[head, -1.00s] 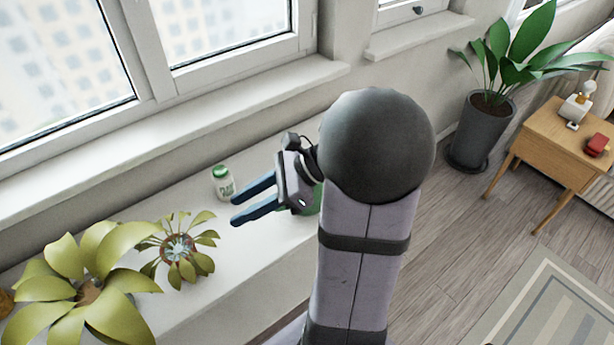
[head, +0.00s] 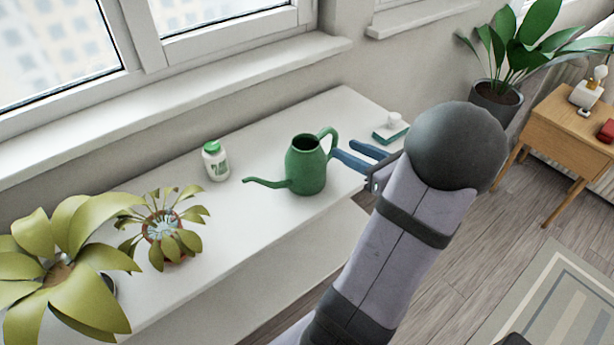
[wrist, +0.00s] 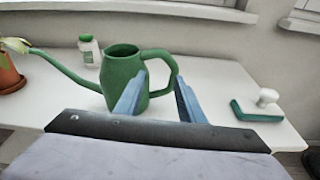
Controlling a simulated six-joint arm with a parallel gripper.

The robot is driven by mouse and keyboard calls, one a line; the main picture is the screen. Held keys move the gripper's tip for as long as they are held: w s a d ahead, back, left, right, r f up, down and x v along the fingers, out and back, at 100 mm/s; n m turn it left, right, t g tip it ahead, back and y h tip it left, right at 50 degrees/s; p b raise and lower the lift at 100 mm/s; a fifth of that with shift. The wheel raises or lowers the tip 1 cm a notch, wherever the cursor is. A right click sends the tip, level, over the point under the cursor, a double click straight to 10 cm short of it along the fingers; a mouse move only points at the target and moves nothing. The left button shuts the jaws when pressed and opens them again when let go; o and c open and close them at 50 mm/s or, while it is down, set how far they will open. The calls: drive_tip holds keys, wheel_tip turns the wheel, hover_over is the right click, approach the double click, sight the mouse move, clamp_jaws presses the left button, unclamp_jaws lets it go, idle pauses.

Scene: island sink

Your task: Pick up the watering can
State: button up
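The green watering can (head: 306,166) stands upright on the white bench, its spout pointing left and its handle on the right. In the wrist view the can (wrist: 121,75) is ahead, with its handle (wrist: 160,56) showing between the fingers. My gripper (head: 360,157) is open, its two blue fingers pointing at the handle side of the can. In the wrist view the gripper (wrist: 158,85) has one finger overlapping the can's body and the other just right of the handle. I cannot tell whether either finger touches the can.
A white bottle with a green cap (head: 215,162) stands left of the can. Potted plants (head: 165,228) are at the bench's left end. A teal and white brush-like object (head: 391,132) lies at the right end. The window wall runs behind the bench (head: 250,215).

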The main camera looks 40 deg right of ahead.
sight(336, 137)
drive_tip(key=w, duration=0.1)
drive_tip(key=w+d+f+m+t+h, duration=0.1)
drive_tip(key=w, duration=0.1)
drive_tip(key=w+d+f+t+h, duration=0.1)
drive_tip(key=w, duration=0.1)
drive_tip(key=shift+f+b, duration=0.1)
drive_tip(key=shift+b, duration=0.2)
drive_tip(key=shift+w+r+t+p, duration=0.1)
drive_tip(key=shift+r+t+p, duration=0.15)
drive_tip(key=shift+t+p, duration=0.05)
drive_tip(key=shift+w, duration=0.1)
drive_tip(key=shift+w+d+f+p, duration=0.1)
drive_tip(key=shift+w+d+p, duration=0.1)
drive_tip(key=shift+w, duration=1)
drive_tip(key=shift+w+d+p, duration=0.15)
drive_tip(key=shift+w, duration=1)
drive_tip(key=shift+w+d+f+p, duration=0.1)
drive_tip(key=shift+w+d+p, duration=0.1)
drive_tip(key=shift+w, duration=1)
drive_tip(key=shift+r, duration=0.1)
clamp_jaws()
